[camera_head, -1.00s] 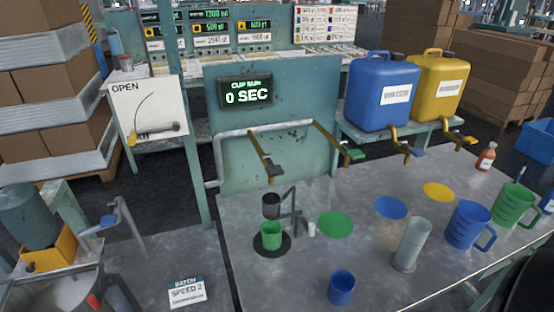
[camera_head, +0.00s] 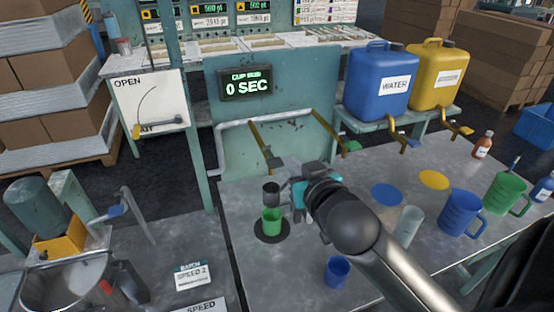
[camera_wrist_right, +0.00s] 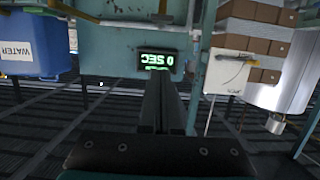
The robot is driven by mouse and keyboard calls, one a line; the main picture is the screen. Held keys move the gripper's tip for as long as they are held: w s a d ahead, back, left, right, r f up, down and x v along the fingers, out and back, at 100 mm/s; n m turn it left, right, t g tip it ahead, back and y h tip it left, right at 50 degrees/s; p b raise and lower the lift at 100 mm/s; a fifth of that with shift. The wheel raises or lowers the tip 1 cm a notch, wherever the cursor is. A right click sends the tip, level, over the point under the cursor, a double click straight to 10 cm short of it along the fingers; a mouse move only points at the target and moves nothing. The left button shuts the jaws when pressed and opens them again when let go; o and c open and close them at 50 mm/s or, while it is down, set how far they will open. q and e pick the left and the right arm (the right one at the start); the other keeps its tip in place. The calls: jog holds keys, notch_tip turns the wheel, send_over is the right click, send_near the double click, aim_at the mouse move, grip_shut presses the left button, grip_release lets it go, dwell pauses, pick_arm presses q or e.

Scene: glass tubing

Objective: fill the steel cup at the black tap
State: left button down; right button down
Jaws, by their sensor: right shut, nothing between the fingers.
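A grey cylindrical cup (camera_head: 409,224), probably the steel cup, stands on the right table, partly hidden behind my right arm. The tap with the black handle (camera_head: 274,165) hangs from the pipe below the "0 SEC" display (camera_head: 246,83). My right gripper (camera_head: 294,206) is beside the small stand, left of the grey cup and apart from it. In the right wrist view its fingers (camera_wrist_right: 165,103) are shut together and empty. My left gripper is not in view.
A green cup (camera_head: 272,221) stands on a black disc under a dark holder (camera_head: 271,188). A blue cup (camera_head: 337,271) stands near the front; blue (camera_head: 461,214) and green (camera_head: 503,193) jugs stand right. A green-handled tap (camera_head: 350,147) is beside the black one.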

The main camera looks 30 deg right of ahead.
dwell(0.3)
send_over(270, 157)
jog(key=s, duration=0.5)
notch_tip(270, 157, down, 2)
jog(key=f, duration=0.2)
jog(key=a+f, duration=0.1)
jog(key=f, duration=0.1)
jog(key=shift+w+f, duration=0.1)
jog(key=shift+f, duration=0.2)
notch_tip(270, 157, down, 4)
jog(key=t+h+b, duration=0.1)
jog(key=t+b, duration=0.3)
jog(key=b, duration=1.1)
jog(key=shift+t, duration=0.4)
dwell(1.0)
